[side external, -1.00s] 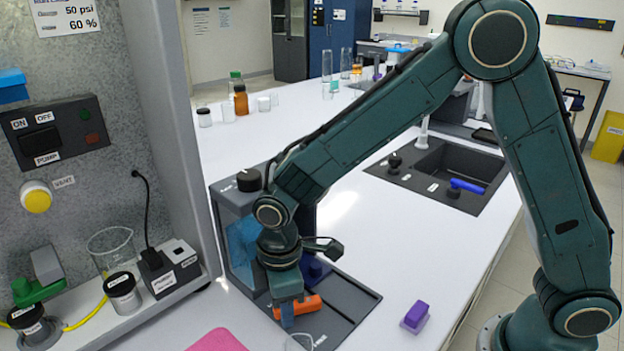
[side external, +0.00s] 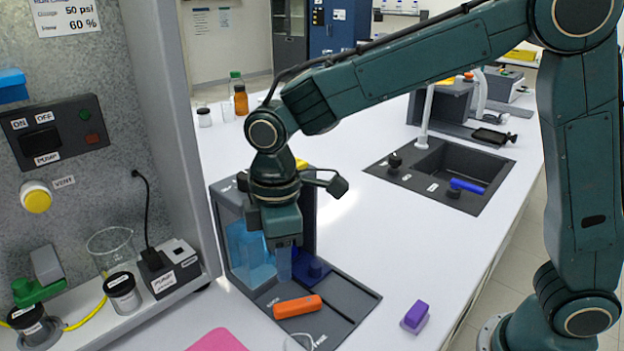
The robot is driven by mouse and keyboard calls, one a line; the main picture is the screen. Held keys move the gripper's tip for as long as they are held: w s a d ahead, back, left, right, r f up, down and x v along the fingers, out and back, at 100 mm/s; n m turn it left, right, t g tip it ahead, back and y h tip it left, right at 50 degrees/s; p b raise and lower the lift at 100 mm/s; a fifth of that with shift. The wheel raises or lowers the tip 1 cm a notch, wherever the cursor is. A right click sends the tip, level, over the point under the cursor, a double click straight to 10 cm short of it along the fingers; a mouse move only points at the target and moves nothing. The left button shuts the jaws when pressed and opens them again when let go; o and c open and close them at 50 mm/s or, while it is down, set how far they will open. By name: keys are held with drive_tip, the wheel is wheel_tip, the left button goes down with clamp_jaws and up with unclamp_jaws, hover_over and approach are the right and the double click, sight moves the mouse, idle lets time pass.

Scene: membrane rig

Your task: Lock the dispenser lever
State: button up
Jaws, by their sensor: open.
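The dispenser is a dark grey frame (side external: 224,215) with a translucent blue container (side external: 250,250) inside it, on a dark base plate. An orange bar (side external: 298,306) lies across the base plate, with small lettering beside it. A dark blue knob-like part (side external: 315,270) stands at the right of the container. I cannot tell for sure which part is the lever. My gripper (side external: 285,265) points down in front of the container, above and apart from the orange bar. It is open, with nothing visible between its fingers. My arm hides part of the dispenser's top.
A purple block (side external: 415,317) lies right of the base plate, and a pink item (side external: 217,341) lies at the front. The rig panel (side external: 95,180) stands close on the left. A sink (side external: 440,172) is set in the bench behind. The white bench between is clear.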

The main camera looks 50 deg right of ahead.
drive_tip(key=shift+r, duration=1.25)
drive_tip(key=shift+d+r, duration=0.1)
drive_tip(key=s+d+r+m+t, duration=0.2)
drive_tip(key=s+d+r+m, duration=0.4)
drive_tip(key=d, duration=0.5)
drive_tip(key=s+d+m+t, duration=0.3)
drive_tip(key=s+d+m, duration=0.2)
drive_tip(key=s+d, duration=0.4)
drive_tip(key=shift+s+m+t, duration=0.3)
drive_tip(key=shift+s+m, duration=0.1)
drive_tip(key=shift+s, duration=1.45)
